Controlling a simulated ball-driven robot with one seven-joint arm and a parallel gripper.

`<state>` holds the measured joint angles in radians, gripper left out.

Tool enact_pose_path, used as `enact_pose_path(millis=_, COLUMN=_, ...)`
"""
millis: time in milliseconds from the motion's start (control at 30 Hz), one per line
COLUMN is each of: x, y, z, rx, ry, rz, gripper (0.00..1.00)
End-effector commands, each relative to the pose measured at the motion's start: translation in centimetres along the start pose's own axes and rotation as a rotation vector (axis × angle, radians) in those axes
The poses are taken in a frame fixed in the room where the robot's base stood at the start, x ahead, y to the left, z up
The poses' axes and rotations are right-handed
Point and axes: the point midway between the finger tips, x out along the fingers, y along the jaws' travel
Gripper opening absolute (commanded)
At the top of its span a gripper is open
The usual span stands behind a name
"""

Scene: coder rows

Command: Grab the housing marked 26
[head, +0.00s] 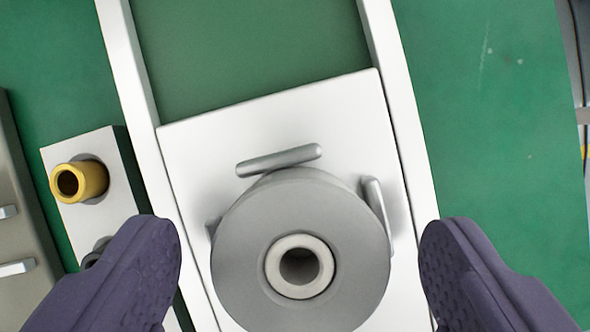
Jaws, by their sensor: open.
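A grey round housing (242,254) with a pale ring and a dark bore at its centre sits on a white plate (335,120). Grey pins (279,160) stand around it at the top, left and right. No number 26 shows on it in this view. My gripper (300,262) is open, with one dark purple finger to the left of the housing and one to the right. Both fingers are apart from it.
The plate lies between two white rails (405,110). At left a white block (62,205) holds a yellow bushing (82,181). A grey-beige unit (20,235) with metal pins stands at the far left edge. Green surface (480,120) is clear at right, up to grey items at the edge.

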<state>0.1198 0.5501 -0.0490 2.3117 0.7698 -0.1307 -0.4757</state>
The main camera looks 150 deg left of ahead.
Motion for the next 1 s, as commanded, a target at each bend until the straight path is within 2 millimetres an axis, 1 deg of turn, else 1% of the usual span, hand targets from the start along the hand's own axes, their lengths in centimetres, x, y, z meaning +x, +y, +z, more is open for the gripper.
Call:
enact_pose_path(millis=33, x=0.4, y=0.0, z=0.0, rx=0.0, ry=0.001, rz=0.0, gripper=0.84)
enact_pose_path(millis=200, x=0.2, y=0.0, z=-0.1, rx=0.0, ry=0.001, rz=-0.001, gripper=0.84)
enact_pose_path(millis=367, x=0.2, y=0.0, z=-0.1, rx=0.0, ry=0.001, rz=-0.001, gripper=0.47)
enact_pose_path(millis=400, x=0.2, y=0.0, z=-0.1, rx=0.0, ry=0.001, rz=-0.001, gripper=0.38)
enact_pose_path(millis=500, x=0.1, y=0.0, z=-0.1, rx=0.0, ry=0.002, rz=-0.001, gripper=0.18)
enact_pose_path(millis=767, x=0.0, y=-0.1, z=-0.1, rx=-0.001, ry=0.002, rz=-0.001, gripper=0.18)
enact_pose_path(millis=867, x=-0.3, y=-0.1, z=-0.3, rx=-0.001, ry=0.002, rz=-0.001, gripper=0.18)
enact_pose_path(millis=1000, x=-1.5, y=-0.1, z=-0.8, rx=-0.001, ry=0.002, rz=-0.002, gripper=0.18)
